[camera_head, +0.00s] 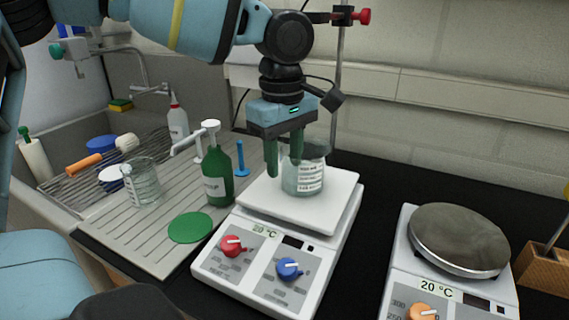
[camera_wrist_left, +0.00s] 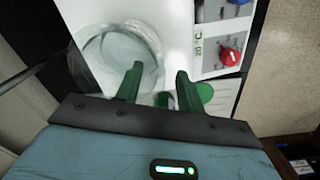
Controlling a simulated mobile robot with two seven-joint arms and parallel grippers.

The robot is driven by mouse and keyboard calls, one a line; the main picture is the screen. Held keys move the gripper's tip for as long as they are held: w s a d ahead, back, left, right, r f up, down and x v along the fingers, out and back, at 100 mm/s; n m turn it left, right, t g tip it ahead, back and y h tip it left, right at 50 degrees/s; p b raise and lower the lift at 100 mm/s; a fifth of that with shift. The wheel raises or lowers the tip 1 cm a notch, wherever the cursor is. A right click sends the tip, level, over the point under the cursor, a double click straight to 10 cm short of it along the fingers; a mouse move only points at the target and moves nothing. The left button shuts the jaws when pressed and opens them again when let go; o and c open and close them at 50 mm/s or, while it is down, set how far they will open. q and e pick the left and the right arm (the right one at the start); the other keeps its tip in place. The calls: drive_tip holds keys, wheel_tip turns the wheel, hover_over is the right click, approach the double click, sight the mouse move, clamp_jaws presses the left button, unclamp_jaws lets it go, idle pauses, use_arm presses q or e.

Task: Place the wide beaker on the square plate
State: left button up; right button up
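A wide glass beaker (camera_head: 305,178) with a printed label stands upright on the white square plate (camera_head: 335,212) of the left hotplate. My left gripper (camera_head: 284,168) is open at the beaker's left side, its green fingers pointing down. One finger overlaps the beaker's rim and the other is outside it; I cannot tell if either touches the glass. In the left wrist view the beaker (camera_wrist_left: 108,50) is left of the open fingers (camera_wrist_left: 160,70), with one finger over its rim. My right gripper is not in view.
A second glass beaker (camera_head: 142,188) stands on the drainboard at left. A green bottle (camera_head: 218,178) with a white pump stands close left of the plate, near a green disc (camera_head: 190,228). Another hotplate with a round plate (camera_head: 460,238) is at right. A stand rod (camera_head: 340,80) rises behind.

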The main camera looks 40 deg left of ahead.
use_arm(q)
wheel_tip(320, 180, up, 6)
drive_tip(key=shift+s+f, duration=0.1)
idle(1.5)
